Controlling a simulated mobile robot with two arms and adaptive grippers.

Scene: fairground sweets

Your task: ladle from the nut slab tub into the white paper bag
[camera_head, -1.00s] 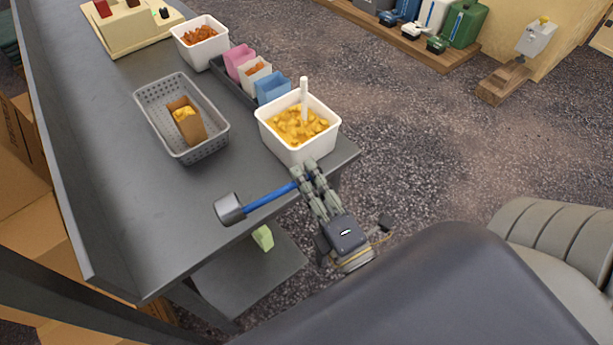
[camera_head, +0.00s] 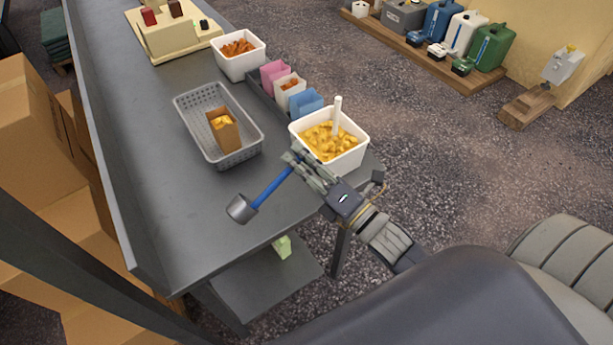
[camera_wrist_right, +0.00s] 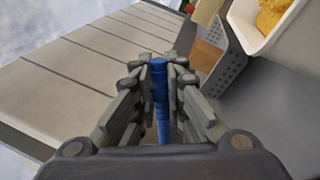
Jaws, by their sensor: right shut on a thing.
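My right gripper (camera_head: 298,163) is shut on the blue handle of a ladle (camera_head: 268,189), which also shows between the fingers in the right wrist view (camera_wrist_right: 161,95). The ladle's grey metal cup (camera_head: 240,209) is at the lower left, over the counter's front part; its inside is not clearly visible. A white tub with orange-brown pieces (camera_head: 240,68) stands farther back. A white tub with yellow pieces (camera_head: 343,163) is nearer, beside my gripper. No label shows which is nut slab. The white paper bag (camera_head: 292,97) stands between pink and blue bags, with orange-brown pieces in its top. My left gripper is out of view.
A grey perforated basket (camera_head: 189,124) holds a brown bag (camera_head: 226,136) with yellow pieces. The pink bag (camera_head: 272,76) and blue bag (camera_head: 305,106) share a dark rack. A white stick (camera_head: 337,112) stands in the yellow tub. The counter's left side (camera_head: 150,190) is clear.

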